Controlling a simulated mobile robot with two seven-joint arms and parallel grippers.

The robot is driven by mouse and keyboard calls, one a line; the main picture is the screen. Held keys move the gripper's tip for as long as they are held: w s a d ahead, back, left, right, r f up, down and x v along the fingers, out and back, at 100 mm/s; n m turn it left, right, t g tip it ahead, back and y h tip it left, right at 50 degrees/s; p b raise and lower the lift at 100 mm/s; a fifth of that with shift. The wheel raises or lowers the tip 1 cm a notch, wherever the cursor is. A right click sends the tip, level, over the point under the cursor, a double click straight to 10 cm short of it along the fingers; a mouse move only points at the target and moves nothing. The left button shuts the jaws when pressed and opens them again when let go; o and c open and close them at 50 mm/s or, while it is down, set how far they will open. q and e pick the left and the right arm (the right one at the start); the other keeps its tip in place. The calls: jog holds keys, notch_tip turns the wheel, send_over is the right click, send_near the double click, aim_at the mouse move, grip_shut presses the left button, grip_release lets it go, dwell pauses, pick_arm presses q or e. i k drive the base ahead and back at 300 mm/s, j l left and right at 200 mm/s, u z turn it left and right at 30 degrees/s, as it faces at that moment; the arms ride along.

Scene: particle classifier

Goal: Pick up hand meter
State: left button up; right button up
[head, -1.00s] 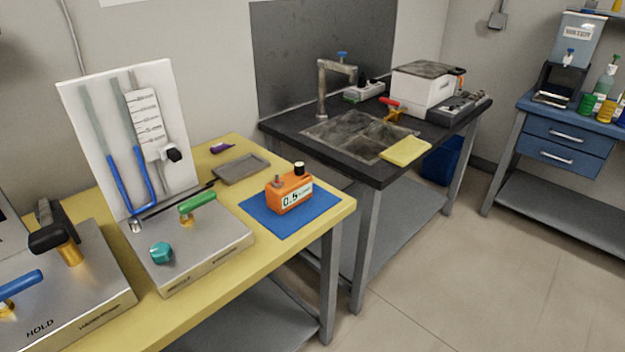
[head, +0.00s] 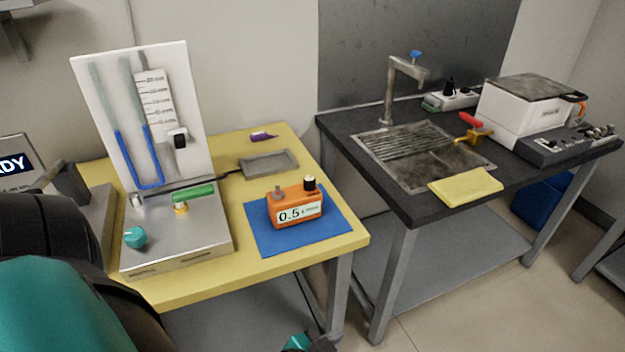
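The hand meter (head: 296,206) is a small orange box with a white label reading 0.5, a black knob and a grey knob on top. It stands upright on a blue mat (head: 263,236) at the right end of the yellow table (head: 180,291). Part of my arm, black and teal, fills the lower left of the head view. A small teal and dark part of mine shows at the bottom edge, below the table. Neither gripper's fingers can be made out, and nothing touches the meter.
A manometer board (head: 150,110) on a steel base (head: 205,243) with a green handle stands left of the meter. A grey tray (head: 268,162) lies behind it. A dark sink bench (head: 415,212) with a yellow cloth (head: 465,187) stands to the right, across a narrow gap.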

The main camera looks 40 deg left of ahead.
aim_at(292, 204)
jog(key=i+l+u, duration=0.15)
jog(key=u, duration=0.35)
jog(key=i+l+u, duration=0.15)
jog(key=u, duration=0.35)
